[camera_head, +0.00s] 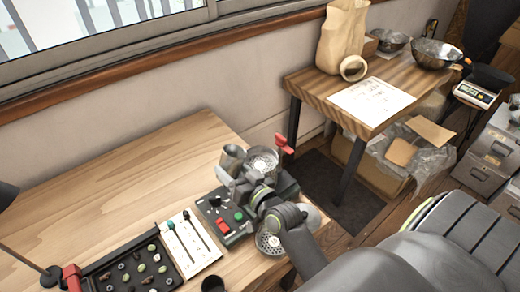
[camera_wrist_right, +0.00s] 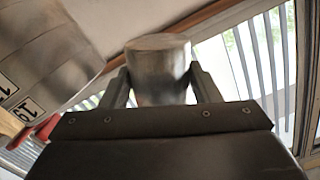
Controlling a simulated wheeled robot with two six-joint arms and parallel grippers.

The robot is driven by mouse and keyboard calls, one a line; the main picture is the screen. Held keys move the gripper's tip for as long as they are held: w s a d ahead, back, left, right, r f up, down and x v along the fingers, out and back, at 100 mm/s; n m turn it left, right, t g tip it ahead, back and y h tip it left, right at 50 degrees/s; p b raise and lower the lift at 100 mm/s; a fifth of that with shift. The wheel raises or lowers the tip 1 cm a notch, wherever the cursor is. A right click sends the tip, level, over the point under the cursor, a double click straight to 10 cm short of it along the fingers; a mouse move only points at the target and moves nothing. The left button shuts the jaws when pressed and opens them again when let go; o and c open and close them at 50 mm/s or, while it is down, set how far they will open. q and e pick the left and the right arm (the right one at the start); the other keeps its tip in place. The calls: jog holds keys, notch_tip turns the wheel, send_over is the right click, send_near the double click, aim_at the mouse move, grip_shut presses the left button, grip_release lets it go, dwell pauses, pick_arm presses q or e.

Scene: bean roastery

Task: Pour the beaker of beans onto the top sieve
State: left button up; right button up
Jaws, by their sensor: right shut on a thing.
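My right gripper (camera_head: 240,182) is shut on the beaker (camera_head: 231,160), a grey, metallic-looking cup held up above the desk beside the sieve stack. In the right wrist view the beaker (camera_wrist_right: 160,58) sits between the two fingers (camera_wrist_right: 160,90). I cannot see any beans in it. The top sieve (camera_head: 262,159) is a round, pale metal dish just right of the beaker. A red clamp handle (camera_head: 284,144) stands at its right. The labelled metal side of the stack (camera_wrist_right: 50,55) fills the left of the right wrist view. My forearm hides part of the stack. My left gripper is not in view.
A perforated disc (camera_head: 270,243) lies near the desk's right edge. A black sample tray (camera_head: 135,272) and white card (camera_head: 188,243) lie left. The desk's back left is clear.

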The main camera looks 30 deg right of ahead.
aim_at(242, 164)
jog(key=r+m+p, duration=0.1)
jog(key=d+r+m+p, duration=0.1)
jog(key=p, duration=0.1)
jog(key=shift+d+r, duration=0.2)
jog(key=shift+r, duration=0.05)
jog(key=shift+d+f+m, duration=0.15)
jog(key=shift+d+m, duration=0.1)
jog(key=shift+m, duration=0.15)
jog(key=shift+w+f+m, duration=0.1)
jog(key=shift+f+m, duration=0.2)
jog(key=shift+m, duration=0.4)
jog(key=shift+r+m+p, duration=0.5)
jog(key=shift+m, duration=0.2)
jog(key=shift+f+m, duration=0.15)
jog(key=shift+m, duration=0.25)
jog(key=shift+f+m, duration=0.15)
jog(key=shift+m, duration=0.35)
jog(key=shift+r+m+p, duration=0.3)
jog(key=shift+r+m, duration=0.05)
jog(key=shift+m, duration=0.45)
